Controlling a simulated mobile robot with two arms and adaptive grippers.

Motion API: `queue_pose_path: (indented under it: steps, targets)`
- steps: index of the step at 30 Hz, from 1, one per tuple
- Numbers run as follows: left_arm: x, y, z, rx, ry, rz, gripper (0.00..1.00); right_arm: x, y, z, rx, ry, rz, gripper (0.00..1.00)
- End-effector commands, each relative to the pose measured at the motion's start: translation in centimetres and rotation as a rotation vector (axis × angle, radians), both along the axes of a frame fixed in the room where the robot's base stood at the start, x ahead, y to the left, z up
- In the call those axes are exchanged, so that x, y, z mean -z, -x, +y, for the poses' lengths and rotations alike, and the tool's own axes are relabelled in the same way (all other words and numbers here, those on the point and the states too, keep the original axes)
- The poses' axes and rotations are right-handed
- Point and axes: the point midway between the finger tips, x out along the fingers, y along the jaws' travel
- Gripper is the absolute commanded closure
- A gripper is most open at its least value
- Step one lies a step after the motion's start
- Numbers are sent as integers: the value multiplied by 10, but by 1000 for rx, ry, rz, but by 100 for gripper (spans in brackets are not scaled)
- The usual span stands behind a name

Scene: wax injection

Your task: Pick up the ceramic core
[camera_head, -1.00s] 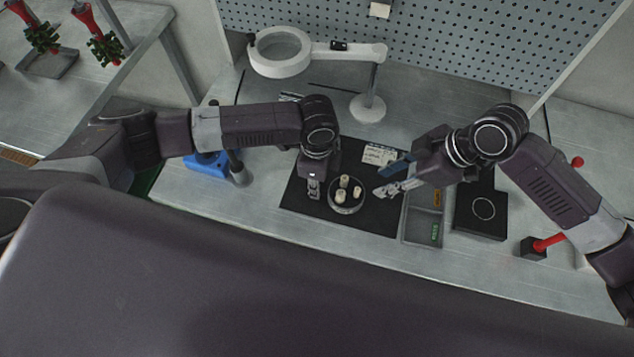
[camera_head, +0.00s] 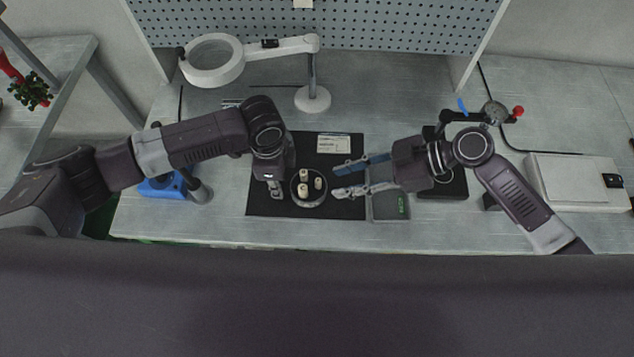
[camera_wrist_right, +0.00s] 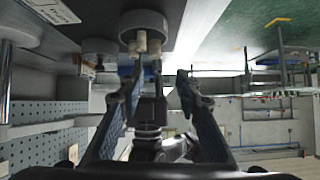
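Several small cream ceramic cores (camera_head: 303,189) stand in a round grey dish (camera_head: 309,203) on a black mat (camera_head: 346,207). My right gripper (camera_head: 334,181) is open and empty just right of the dish, its two long fingers pointing left. In the right wrist view the open fingers (camera_wrist_right: 158,84) show below the dish (camera_wrist_right: 143,17) and its cores (camera_wrist_right: 141,41), with nothing between them. My left gripper (camera_head: 277,190) hangs pointing down at the dish's left side. Its finger gap is too small to judge.
A white label card (camera_head: 333,144) lies at the mat's back. A grey tray (camera_head: 390,213) and a black device (camera_head: 444,188) sit right of the mat. A magnifier lamp (camera_head: 312,98) stands behind, and a blue-based tool (camera_head: 165,187) at left. The bench front is clear.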

Motion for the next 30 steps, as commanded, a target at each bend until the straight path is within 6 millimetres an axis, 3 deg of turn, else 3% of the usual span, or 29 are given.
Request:
queue_pose_path:
  steps: [6,13,24,30]
  targets:
    - [-1,-1,0,-1,-1,-2,100,12,1,-35,123,-130,-37,68]
    - [-1,-1,0,-1,0,-2,100,17,-1,-54,189,-171,-74,68]
    - [-1,-1,0,-1,0,-2,100,39,-13,-5,192,-174,-79,68]
    - [-1,-1,0,-1,0,-2,100,44,-16,7,192,-174,-79,68]
